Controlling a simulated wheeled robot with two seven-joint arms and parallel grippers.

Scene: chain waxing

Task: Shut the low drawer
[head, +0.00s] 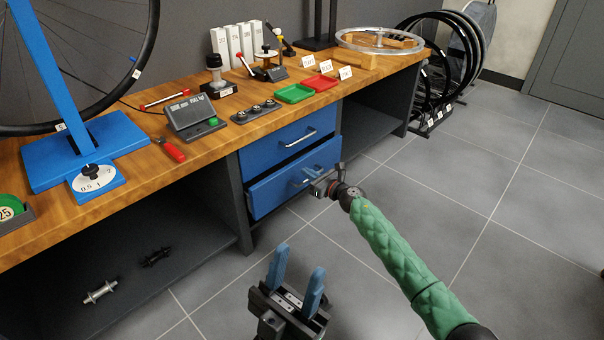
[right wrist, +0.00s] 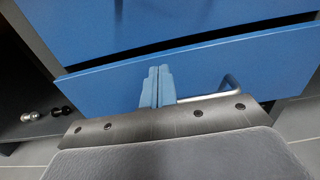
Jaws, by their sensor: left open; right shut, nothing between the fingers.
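The low drawer (head: 272,192) is the lower of two blue drawers under the workbench. It stands a little way out, with a dark gap above its front; its front also shows in the right wrist view (right wrist: 100,90). Its metal handle (right wrist: 230,86) is to the right of my right fingers in that view. My right gripper (head: 308,176) is shut and empty, its blue fingertips (right wrist: 160,70) at the drawer front; I cannot tell whether they touch. My left gripper (head: 297,283) is open and empty, above the floor in front of the bench.
The upper drawer (head: 290,143) is above the low one and looks shut. Open shelf bays flank the drawers; hubs (head: 100,292) lie in the left one. The wooden benchtop (head: 190,165) holds tools and trays. The tiled floor (head: 480,170) to the right is clear.

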